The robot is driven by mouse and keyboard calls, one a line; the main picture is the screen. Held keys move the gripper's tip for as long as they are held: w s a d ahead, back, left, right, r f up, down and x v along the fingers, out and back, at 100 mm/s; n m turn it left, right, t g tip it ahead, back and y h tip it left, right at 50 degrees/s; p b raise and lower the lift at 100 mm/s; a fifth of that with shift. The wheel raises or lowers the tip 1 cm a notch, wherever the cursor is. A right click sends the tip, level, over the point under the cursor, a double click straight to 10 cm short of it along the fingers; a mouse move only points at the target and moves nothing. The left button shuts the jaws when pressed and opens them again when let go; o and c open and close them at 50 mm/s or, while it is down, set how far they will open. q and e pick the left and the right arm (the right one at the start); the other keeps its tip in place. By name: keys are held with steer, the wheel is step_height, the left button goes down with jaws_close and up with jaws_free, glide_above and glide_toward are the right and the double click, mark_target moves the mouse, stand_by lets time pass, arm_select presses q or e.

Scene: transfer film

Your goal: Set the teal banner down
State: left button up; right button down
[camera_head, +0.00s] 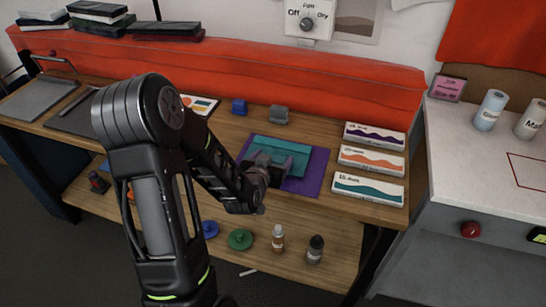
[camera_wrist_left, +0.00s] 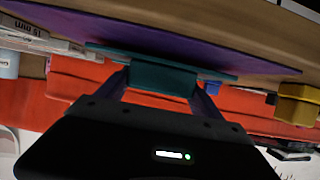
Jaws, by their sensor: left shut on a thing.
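The teal banner (camera_head: 290,147) is a flat teal piece on or just above a purple sheet (camera_head: 313,182) on the wooden table. My left gripper (camera_head: 273,165) reaches it from the left, shut on its near edge. In the left wrist view the teal banner (camera_wrist_left: 160,74) sits between the two fingers (camera_wrist_left: 160,82), with the purple sheet (camera_wrist_left: 120,40) close behind it. I cannot tell whether the banner touches the sheet. My right gripper is not in view.
Three boxes (camera_head: 375,136) stand at the table's right. Bottles (camera_head: 278,238) and coloured discs (camera_head: 240,239) sit on the lower shelf. A white counter (camera_head: 480,150) is at the right.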

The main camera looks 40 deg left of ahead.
arm_select(q)
steer(key=shift+f+b, duration=0.4)
steer(key=shift+b, duration=0.15)
steer(key=o, duration=1.6)
